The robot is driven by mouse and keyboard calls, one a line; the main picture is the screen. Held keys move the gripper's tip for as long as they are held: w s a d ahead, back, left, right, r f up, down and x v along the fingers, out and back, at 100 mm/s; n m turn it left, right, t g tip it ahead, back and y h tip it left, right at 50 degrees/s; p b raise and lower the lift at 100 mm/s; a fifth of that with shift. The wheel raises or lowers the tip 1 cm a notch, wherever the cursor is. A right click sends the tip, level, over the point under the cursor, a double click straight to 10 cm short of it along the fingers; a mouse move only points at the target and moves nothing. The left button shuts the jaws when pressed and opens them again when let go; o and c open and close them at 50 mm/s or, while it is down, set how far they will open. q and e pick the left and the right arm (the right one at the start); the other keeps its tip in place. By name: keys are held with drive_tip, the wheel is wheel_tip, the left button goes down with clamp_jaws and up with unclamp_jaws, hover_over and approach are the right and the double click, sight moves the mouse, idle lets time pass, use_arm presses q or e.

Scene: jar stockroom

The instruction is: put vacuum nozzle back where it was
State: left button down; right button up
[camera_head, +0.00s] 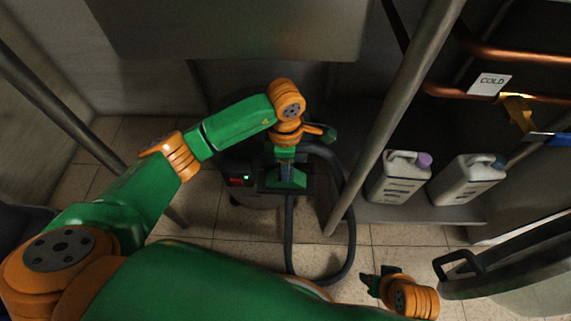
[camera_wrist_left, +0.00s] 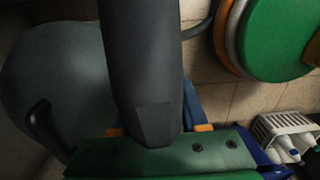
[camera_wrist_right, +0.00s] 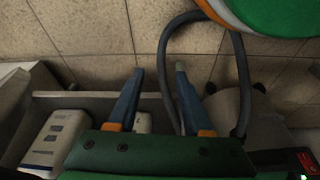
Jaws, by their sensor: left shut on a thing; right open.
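The vacuum nozzle (camera_wrist_left: 147,70) is a thick dark tube filling the middle of the left wrist view. My left gripper (camera_head: 287,172) is shut on it, with blue fingers on either side in the left wrist view. The head view shows this gripper low at the dark vacuum cleaner (camera_head: 239,166); the nozzle there is mostly hidden by my gripper. The vacuum's rounded dark body also shows in the left wrist view (camera_wrist_left: 60,85). I cannot tell whether the nozzle touches its holder. My right gripper (camera_wrist_right: 160,75) is open and empty, apart from the vacuum.
A dark hose (camera_head: 349,225) loops over the tiled floor. Two white jugs (camera_head: 401,177) (camera_head: 467,179) stand on a low shelf at the right, behind a slanted metal post (camera_head: 390,120). A white crate (camera_wrist_left: 267,132) with bottles shows in the left wrist view. Copper pipes run above the shelf.

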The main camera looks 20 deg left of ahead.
use_arm(q)
drive_tip(key=shift+f, duration=0.1)
drive_tip(key=shift+c, duration=2.2)
unclamp_jaws()
use_arm(e)
drive_tip(key=shift+r, duration=0.15)
use_arm(q)
wheel_tip(320, 180, up, 11)
drive_tip(key=p, duration=0.4)
drive_tip(key=shift+r, duration=0.7)
use_arm(e)
drive_tip(key=s+f, duration=0.3)
drive_tip(key=f, duration=0.5)
drive_tip(key=shift+s+d+f+g, duration=0.15)
drive_tip(key=shift+s+d+g, duration=0.05)
drive_tip(key=shift+d+g, duration=0.2)
